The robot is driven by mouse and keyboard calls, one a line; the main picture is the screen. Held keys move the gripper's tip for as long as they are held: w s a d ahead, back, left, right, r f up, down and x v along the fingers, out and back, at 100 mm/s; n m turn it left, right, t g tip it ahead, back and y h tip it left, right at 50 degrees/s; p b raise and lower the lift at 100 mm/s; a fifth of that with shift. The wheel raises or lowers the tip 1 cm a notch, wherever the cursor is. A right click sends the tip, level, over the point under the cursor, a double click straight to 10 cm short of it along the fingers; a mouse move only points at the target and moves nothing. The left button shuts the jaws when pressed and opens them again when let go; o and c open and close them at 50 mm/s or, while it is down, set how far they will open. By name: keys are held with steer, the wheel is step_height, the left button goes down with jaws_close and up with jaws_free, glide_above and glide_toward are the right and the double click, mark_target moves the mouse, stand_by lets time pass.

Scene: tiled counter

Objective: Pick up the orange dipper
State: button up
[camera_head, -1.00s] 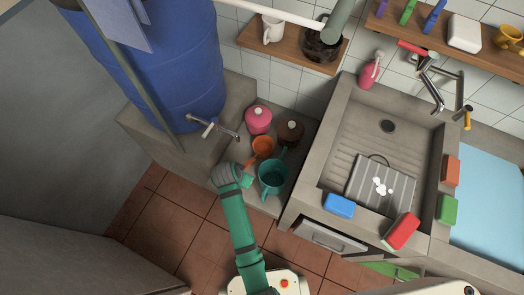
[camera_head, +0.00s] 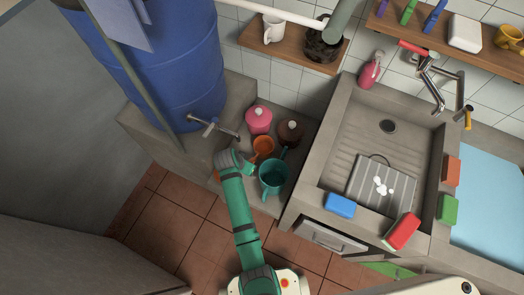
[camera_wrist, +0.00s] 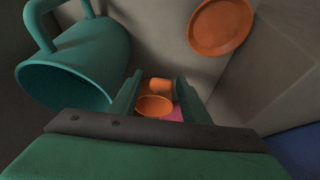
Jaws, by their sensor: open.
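The orange dipper (camera_head: 263,145) is a small round cup on the low ledge between the blue barrel and the sink. My gripper (camera_head: 250,163) is just in front of it, at its lower left. In the wrist view my open gripper (camera_wrist: 157,92) has a finger on each side of the orange dipper (camera_wrist: 154,106), which shows beyond them in the gap. I cannot tell whether the fingers touch it. Its lower part is hidden by my gripper's body in that view.
A pink lidded pot (camera_head: 258,121) and a brown pot (camera_head: 290,132) stand behind. An orange disc (camera_wrist: 220,26) lies nearby. A tap (camera_head: 213,128) juts out left.

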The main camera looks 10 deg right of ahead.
steer(key=shift+x, duration=1.85)
steer(key=shift+d, duration=0.1)
jaws_close()
steer(key=shift+r, duration=0.1)
step_height(320, 180, up, 10)
steer(key=c, duration=0.8)
jaws_free()
jaws_close()
